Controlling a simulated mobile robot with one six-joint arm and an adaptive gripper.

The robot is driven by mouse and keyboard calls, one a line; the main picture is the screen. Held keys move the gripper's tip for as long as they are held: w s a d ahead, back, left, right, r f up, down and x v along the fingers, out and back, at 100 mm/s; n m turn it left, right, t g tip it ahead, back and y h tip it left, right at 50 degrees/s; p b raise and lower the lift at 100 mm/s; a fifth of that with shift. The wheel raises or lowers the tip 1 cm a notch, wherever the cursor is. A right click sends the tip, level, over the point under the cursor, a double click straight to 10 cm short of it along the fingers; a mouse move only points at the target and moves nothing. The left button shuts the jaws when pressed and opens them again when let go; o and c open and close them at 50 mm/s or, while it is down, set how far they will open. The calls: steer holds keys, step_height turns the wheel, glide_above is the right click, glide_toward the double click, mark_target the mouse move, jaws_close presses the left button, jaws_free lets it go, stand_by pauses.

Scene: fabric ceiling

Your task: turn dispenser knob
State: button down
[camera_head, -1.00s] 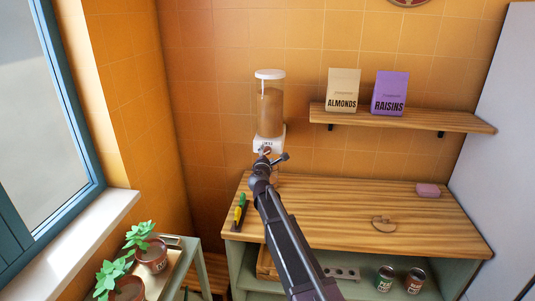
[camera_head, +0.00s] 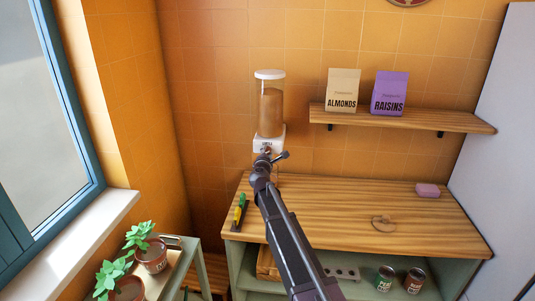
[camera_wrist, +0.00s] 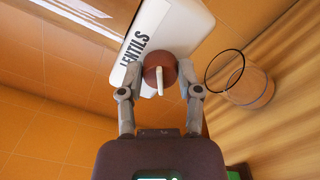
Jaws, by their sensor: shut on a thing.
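The dispenser (camera_head: 270,105) is a clear cylinder with a white lid and brown contents, mounted on the tiled wall above the counter's left part. Its white base shows in the wrist view (camera_wrist: 145,45) with the word LENTILS. The round brown knob (camera_wrist: 161,72) has a pale raised bar, which stands nearly upright in the wrist view, tilted slightly. My gripper (camera_wrist: 160,88) is shut on the knob, with one finger on each side. In the head view my gripper (camera_head: 267,156) covers most of the knob.
A clear cup (camera_wrist: 250,88) is beside the dispenser base in the wrist view. The wooden counter (camera_head: 340,205) is mostly clear, with a round wooden piece (camera_head: 384,224) and a pink block (camera_head: 428,190). A shelf (camera_head: 410,118) holds almonds and raisins bags to the right.

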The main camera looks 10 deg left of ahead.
steer(key=shift+m, duration=0.3)
steer(key=shift+w+m, duration=0.1)
steer(key=shift+m, duration=2.4)
steer(key=shift+c, duration=1.4)
jaws_free()
steer(key=shift+f, duration=0.1)
steer(key=s, duration=1.2)
steer(key=shift+a, duration=0.15)
